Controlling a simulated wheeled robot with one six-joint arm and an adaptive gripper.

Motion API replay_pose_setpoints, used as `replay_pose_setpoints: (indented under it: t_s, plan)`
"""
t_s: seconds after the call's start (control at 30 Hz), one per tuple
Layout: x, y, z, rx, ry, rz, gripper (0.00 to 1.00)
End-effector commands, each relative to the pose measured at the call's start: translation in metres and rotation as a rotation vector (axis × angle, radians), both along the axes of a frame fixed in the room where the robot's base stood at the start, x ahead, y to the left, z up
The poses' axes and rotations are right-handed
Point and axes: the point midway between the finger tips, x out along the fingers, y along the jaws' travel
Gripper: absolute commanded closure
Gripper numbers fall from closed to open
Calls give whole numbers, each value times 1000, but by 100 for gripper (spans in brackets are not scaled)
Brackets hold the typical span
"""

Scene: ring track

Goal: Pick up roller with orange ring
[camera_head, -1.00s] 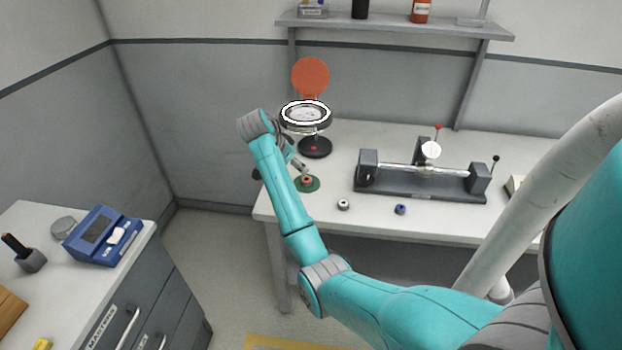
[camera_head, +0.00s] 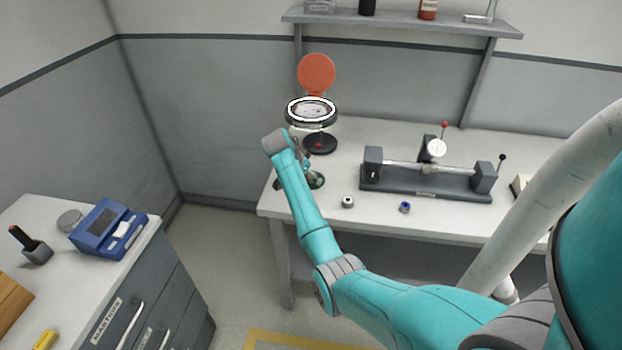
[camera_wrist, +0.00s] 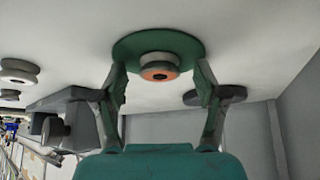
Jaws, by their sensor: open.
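The roller with the orange ring (camera_wrist: 159,68) is a grey roller with an orange ring around its dark centre. It sits on a round green pad (camera_wrist: 130,46) in the wrist view. My gripper (camera_wrist: 160,76) is open, with one finger on each side of the roller. No finger clearly touches it. In the head view my gripper (camera_head: 303,165) is low over the bench's left part and hides the roller; only an edge of the green pad (camera_head: 318,181) shows.
A magnifier (camera_head: 311,111) on a dark round base (camera_head: 320,145) stands just behind. A grey roller (camera_head: 348,202) and a blue-ringed roller (camera_head: 405,207) lie to the right. A fixture with a rod and dial (camera_head: 425,185) stands beyond them. The bench front is clear.

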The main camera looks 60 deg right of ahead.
Motion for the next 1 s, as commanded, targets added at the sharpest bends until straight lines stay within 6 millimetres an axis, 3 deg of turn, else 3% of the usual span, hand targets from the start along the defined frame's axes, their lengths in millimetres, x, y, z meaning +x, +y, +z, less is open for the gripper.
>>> replay_pose_setpoints:
  t_s: [0.17, 0.27, 0.47, 0.8, 1.0]
  plan:
    - [0, 0, 0, 0, 0, 0, 28]
    - [0, 0, 0, 0, 0, 0, 48]
    - [0, 0, 0, 0, 1, 1, 98]
    - [0, 0, 2, -1, -1, 1, 100]
    - [0, 0, 17, -2, -1, 1, 100]
